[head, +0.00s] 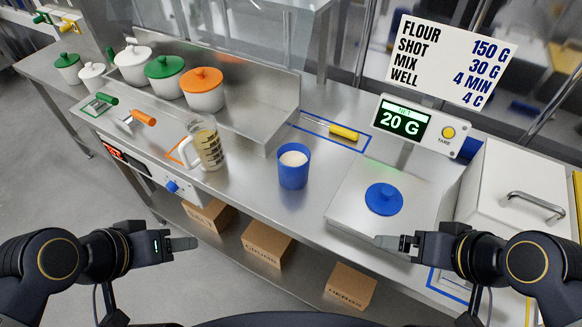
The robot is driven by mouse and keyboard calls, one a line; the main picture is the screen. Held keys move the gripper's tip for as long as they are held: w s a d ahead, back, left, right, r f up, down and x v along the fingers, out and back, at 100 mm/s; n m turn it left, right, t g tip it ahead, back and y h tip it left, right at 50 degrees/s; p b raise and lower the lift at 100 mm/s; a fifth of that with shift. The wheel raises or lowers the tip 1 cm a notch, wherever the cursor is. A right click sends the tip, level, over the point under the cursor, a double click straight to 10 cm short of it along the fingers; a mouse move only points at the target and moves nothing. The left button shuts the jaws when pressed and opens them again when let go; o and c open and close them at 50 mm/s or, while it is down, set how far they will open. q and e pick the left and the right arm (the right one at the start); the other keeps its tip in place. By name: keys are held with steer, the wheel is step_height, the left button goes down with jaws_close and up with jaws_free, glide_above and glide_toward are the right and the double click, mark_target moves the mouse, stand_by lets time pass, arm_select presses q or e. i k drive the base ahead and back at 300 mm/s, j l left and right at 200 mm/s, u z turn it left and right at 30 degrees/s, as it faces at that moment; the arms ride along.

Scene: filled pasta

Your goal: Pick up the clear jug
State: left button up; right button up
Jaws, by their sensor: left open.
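The clear jug (208,148) stands upright on the steel counter, left of the middle. It has dark measuring marks, a pale yellowish-brown content and a handle on its left side. My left gripper (192,246) is open and empty, in front of the counter and below the jug in the picture, well apart from it. My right gripper (382,241) is near the front edge of the scale, far right of the jug. Its fingers show edge-on, so I cannot tell their opening. It holds nothing that I can see.
A blue cup (293,168) of white powder stands right of the jug. Lidded pots (203,98) stand behind the jug. An orange-handled tool (142,117) lies left.

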mark_target(202, 130)
steer(key=i+j+z, duration=0.1)
steer(key=j, duration=0.3)
steer(key=i+j+z, duration=0.1)
steer(key=j, duration=0.3)
steer(key=i+j+z, duration=0.1)
steer(key=j, duration=0.3)
